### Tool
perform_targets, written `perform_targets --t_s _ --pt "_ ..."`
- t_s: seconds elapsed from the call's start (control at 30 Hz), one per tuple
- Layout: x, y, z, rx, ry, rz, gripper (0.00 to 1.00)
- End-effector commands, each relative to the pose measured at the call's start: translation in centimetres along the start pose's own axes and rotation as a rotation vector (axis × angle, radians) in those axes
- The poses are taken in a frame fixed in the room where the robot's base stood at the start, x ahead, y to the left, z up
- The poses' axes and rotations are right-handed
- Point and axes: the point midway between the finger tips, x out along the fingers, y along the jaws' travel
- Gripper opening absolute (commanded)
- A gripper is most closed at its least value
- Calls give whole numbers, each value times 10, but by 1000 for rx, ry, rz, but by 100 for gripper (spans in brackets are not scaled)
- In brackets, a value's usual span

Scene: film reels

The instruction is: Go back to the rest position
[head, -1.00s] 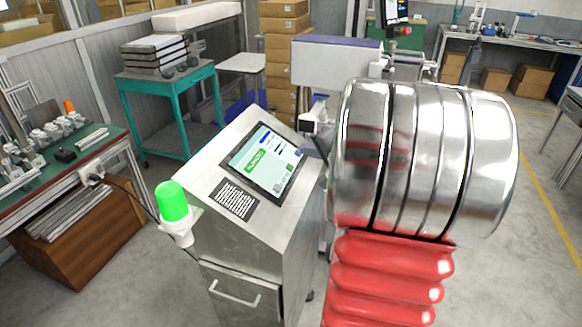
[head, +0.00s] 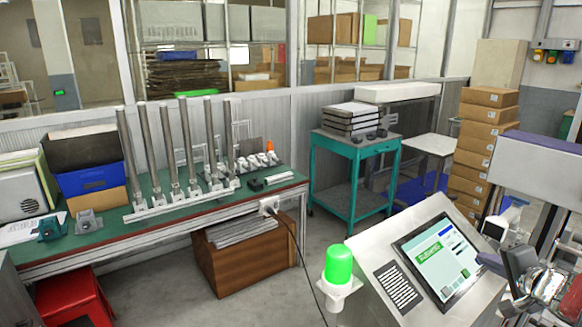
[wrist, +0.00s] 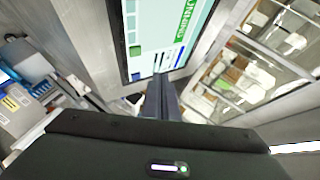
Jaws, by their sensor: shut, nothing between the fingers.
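My gripper (head: 488,262) is at the lower right of the head view, in front of the tilted control screen (head: 440,262). In the wrist view my gripper (wrist: 161,82) shows as two dark fingers pressed together, with nothing between them. The fingers point toward the screen, which also shows in the wrist view (wrist: 150,30). Whether the tips touch the screen I cannot tell. The screen has a green panel reading RUNNING. Part of my arm is cut off by the picture's right edge.
A green signal lamp (head: 338,265) stands at the console's left. A green-topped bench (head: 170,228) with upright metal posts (head: 168,150) is at the left. A teal cart (head: 350,180) and stacked cartons (head: 487,150) stand behind.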

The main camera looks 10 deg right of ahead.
Motion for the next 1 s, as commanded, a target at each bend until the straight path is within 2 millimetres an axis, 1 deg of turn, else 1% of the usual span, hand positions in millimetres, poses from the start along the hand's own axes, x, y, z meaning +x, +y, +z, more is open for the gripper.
perform_targets --t_s 0.03,0.07,0.17,0.2,0.27,0.3,0.37,0.4,0.47,0.5,0.6,0.7,0.8,0.9,1.0 --pt "1 -9 14 -22 -28 -2 0" --pt "1 -14 23 -35 -46 -3 0" --pt "-1 -34 63 -99 -131 -1 0" --pt "-2 -42 82 -129 -171 1 0" --pt "-7 -54 113 -181 -233 7 0" --pt "-11 -60 133 -214 -274 11 0" --pt "-19 -68 162 -267 -333 21 0" --pt "-24 -72 180 -302 -369 28 0" --pt "-34 -76 207 -356 -422 41 0" --pt "-41 -78 224 -392 -456 49 0" --pt "-61 -80 262 -485 -532 74 0" --pt "-82 -78 294 -582 -595 102 0" --pt "-104 -72 321 -681 -649 130 0" --pt "-126 -65 342 -782 -687 161 0" --pt "-148 -56 357 -883 -713 191 0"
